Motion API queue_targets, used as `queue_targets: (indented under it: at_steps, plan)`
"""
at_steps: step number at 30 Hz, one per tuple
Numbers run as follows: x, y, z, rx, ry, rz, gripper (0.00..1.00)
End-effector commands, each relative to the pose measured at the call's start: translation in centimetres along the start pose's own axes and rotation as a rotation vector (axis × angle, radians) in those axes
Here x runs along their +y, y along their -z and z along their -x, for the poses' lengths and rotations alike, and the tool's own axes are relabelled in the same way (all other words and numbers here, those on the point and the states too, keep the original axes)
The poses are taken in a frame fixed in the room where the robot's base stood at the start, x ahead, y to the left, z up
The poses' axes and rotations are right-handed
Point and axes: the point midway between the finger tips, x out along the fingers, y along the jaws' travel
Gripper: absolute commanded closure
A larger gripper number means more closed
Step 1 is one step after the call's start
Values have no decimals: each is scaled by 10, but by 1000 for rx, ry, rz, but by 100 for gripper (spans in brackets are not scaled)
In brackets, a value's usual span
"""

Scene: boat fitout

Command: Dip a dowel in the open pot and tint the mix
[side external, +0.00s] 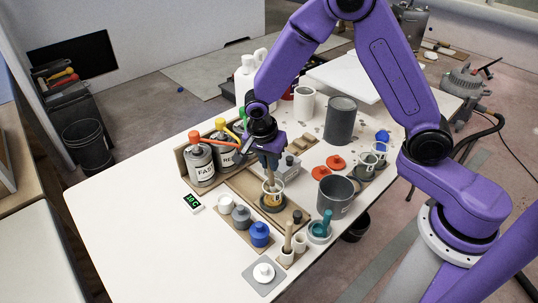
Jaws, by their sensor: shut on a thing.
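My gripper (270,163) is shut on what looks like a wooden stick, pointing down over a clear cup of amber mix (273,196). The stick's lower end appears to be in the cup; I cannot tell how deep. A wooden dowel (288,234) stands in a small holder near the table's front. Small pots in white (225,204), grey (241,217) and blue (260,235) stand in a row left of the holder. A teal pot (319,231) with a teal upright piece stands to the right.
Labelled cans with coloured tops (200,166) stand left of my gripper. A dark grey bucket (335,194) and a taller dark can (340,120) stand to the right. Orange lids (336,161) lie behind the bucket. A small green display (193,202) lies left; the table's left front is clear.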

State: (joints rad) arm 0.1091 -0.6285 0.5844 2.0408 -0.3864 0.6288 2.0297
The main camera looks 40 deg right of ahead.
Motion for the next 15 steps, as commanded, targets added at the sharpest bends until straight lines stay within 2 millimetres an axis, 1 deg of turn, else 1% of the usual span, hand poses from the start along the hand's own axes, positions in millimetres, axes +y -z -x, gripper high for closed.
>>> queue_targets:
  at_steps: [15]
  plan:
    - [0,-4,-34,0,-2,1,100]
